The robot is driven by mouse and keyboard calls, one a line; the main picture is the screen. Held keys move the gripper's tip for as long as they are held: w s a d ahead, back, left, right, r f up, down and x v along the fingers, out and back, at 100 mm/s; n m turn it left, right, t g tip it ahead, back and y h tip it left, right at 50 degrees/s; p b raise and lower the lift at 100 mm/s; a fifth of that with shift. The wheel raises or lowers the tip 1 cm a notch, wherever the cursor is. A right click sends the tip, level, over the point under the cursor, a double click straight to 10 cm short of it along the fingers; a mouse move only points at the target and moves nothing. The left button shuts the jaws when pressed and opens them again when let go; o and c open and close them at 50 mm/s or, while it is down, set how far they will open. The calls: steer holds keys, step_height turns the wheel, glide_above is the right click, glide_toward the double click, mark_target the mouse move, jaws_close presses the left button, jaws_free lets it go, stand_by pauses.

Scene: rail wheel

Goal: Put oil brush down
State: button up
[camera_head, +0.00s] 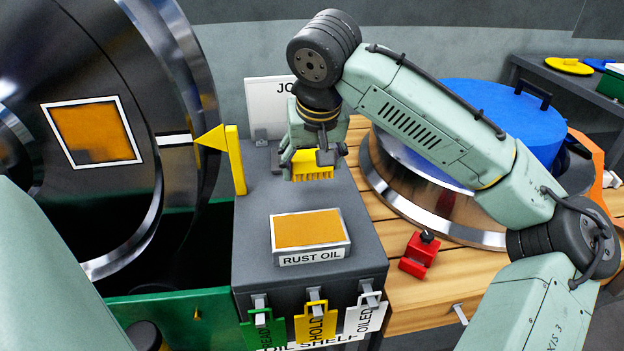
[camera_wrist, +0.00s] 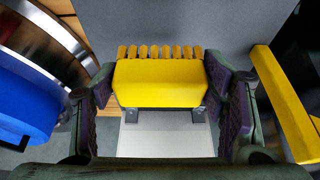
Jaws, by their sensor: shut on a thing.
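The oil brush (camera_head: 313,166) is a yellow block with a row of orange-yellow bristles. My gripper (camera_head: 313,160) is shut on it and holds it over the back part of the grey oil shelf (camera_head: 255,215). In the wrist view the brush (camera_wrist: 160,82) sits between the two dark finger pads of my gripper (camera_wrist: 160,95), with its bristles toward the top of the picture. I cannot tell whether the brush touches the shelf. The rust oil tray (camera_head: 308,229), with an orange pad, lies in front of the brush on the shelf.
A yellow pointer post (camera_head: 237,165) stands at the shelf's left, beside the large wheel (camera_head: 150,130) with an orange square. A white sign (camera_head: 268,105) stands behind. Coloured tags (camera_head: 316,318) hang at the front. A red block (camera_head: 419,255) and blue-topped part (camera_head: 500,115) are right.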

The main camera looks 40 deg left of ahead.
mark_target(314, 175)
steer(key=shift+f+p, duration=0.6)
steer(key=shift+f, duration=1.6)
steer(key=shift+f, duration=0.15)
steer(key=o, duration=1)
steer(key=shift+f+b, duration=0.1)
steer(key=shift+b, duration=0.3)
steer(key=b+v, duration=0.2)
steer(key=v, duration=0.9)
steer(key=shift+s, duration=0.15)
steer(key=shift+f, duration=0.1)
